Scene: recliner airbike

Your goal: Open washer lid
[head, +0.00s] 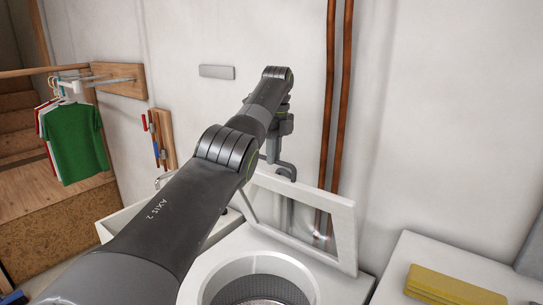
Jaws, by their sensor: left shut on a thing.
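The washer (349,290) is white and stands at the bottom middle of the head view. Its round top opening is uncovered and shows the metal drum (262,290). The washer lid (345,235), a white frame with a clear window, stands raised steeply behind the opening. My left arm reaches across the view from the bottom left. My left gripper (285,170) is at the lid's upper left edge and is shut on it. The arm hides part of the lid's left side and the washer's left side. My right gripper is not in view.
Copper pipes (337,100) run down the wall behind the lid. A white surface (440,255) with a folded yellow cloth (455,287) is on the right. A white basin (122,217) is left of the washer. Shirts (75,140) hang at the far left.

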